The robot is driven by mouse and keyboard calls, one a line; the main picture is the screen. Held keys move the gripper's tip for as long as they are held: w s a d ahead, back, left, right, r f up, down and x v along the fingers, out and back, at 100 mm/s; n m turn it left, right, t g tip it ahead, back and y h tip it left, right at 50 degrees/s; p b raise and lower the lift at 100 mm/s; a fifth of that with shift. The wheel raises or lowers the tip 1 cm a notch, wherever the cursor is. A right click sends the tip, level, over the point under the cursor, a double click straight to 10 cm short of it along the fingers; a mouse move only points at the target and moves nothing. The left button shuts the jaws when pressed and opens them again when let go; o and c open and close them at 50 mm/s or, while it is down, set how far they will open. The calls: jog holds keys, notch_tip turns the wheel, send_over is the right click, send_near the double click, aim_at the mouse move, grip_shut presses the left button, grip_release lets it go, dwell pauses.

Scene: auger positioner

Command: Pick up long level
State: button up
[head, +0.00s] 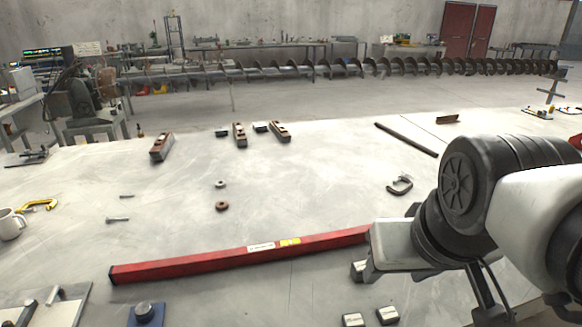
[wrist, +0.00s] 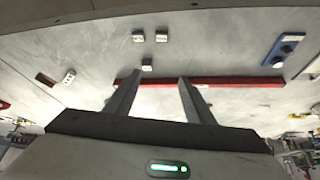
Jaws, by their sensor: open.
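The long level (head: 205,264) is a red bar with pale and yellow labels, lying flat across the near part of the grey table in the head view. Its right end is hidden behind my gripper (head: 369,262). In the wrist view the red level (wrist: 238,82) runs sideways across the picture. My gripper (wrist: 159,77) is open there, its two fingers apart, with the tips overlapping the level near one end. Nothing is held between the fingers. I cannot tell whether the tips touch the level or are above it.
Small metal blocks (head: 388,314) lie close to my gripper on the near side. A blue-based part (head: 146,313) sits near the level's left end. The table's middle is mostly clear.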

jog(key=w+a+r+n, duration=0.1)
jog(key=w+r+n, duration=0.15)
jog(key=w, duration=0.25)
jog(key=n+g, duration=0.6)
jog(key=n, duration=1.2)
send_over(271, 245)
notch_tip(271, 245, down, 16)
notch_tip(271, 245, down, 13)
jog(key=shift+w+a+r+b, duration=0.1)
jog(key=shift+w+a+b, duration=0.05)
jog(key=shift+b, duration=0.55)
jog(key=shift+s+f+b, duration=0.15)
jog(key=shift+f, duration=1.3)
jog(key=shift+s+f+b, duration=0.15)
jog(key=shift+f, duration=1.25)
grip_shut()
jog(key=shift+r, duration=0.1)
